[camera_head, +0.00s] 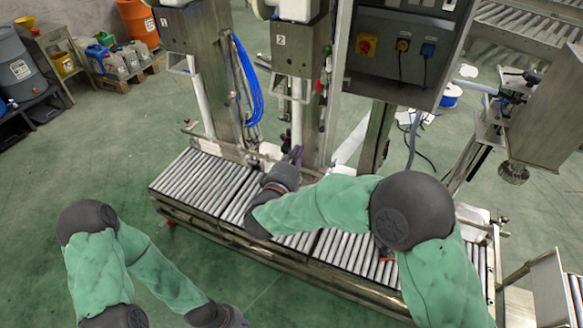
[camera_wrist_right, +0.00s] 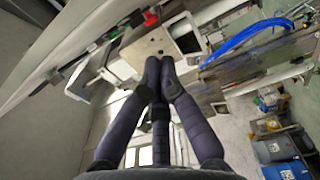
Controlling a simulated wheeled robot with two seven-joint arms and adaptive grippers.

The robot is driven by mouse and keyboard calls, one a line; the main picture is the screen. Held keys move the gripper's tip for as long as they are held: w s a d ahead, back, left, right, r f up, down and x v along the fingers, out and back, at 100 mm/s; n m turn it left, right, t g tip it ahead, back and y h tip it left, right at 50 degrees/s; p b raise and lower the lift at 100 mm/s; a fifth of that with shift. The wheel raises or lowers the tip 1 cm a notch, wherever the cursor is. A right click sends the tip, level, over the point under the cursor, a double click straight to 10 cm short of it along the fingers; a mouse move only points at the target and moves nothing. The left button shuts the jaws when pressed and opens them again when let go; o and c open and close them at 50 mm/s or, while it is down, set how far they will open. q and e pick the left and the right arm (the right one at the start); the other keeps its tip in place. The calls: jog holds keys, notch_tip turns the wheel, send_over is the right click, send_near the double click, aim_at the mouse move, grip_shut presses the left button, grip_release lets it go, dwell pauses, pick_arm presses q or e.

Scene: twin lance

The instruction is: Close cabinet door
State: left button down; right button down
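A dark grey control cabinet (camera_head: 385,60) with a yellow-and-red switch and two plugs stands at the top of the head view. Metal housings marked 1 (camera_head: 187,28) and 2 (camera_head: 298,48) stand left of it, above the roller conveyor. I cannot tell which panel is the cabinet door. My right gripper (camera_head: 294,154) is over the conveyor, below housing 2. In the right wrist view its dark fingers (camera_wrist_right: 160,68) meet at the tips with nothing visible between them. My left gripper (camera_head: 238,319) is at the bottom edge, partly cut off, so its opening is unclear.
The roller conveyor (camera_head: 205,181) runs below the housings, under my right arm. Blue hoses (camera_head: 248,85) hang between the housings. A metal box (camera_head: 546,112) stands at right. Barrels and canisters (camera_head: 118,62) are at far left. The green floor at left is clear.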

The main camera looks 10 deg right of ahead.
jog(key=shift+w+d+b, duration=0.25)
jog(key=shift+d+b, duration=0.25)
jog(key=shift+d, duration=0.8)
jog(key=shift+w+d+b, duration=0.25)
jog(key=shift+d+b, duration=0.25)
jog(key=shift+d, duration=0.75)
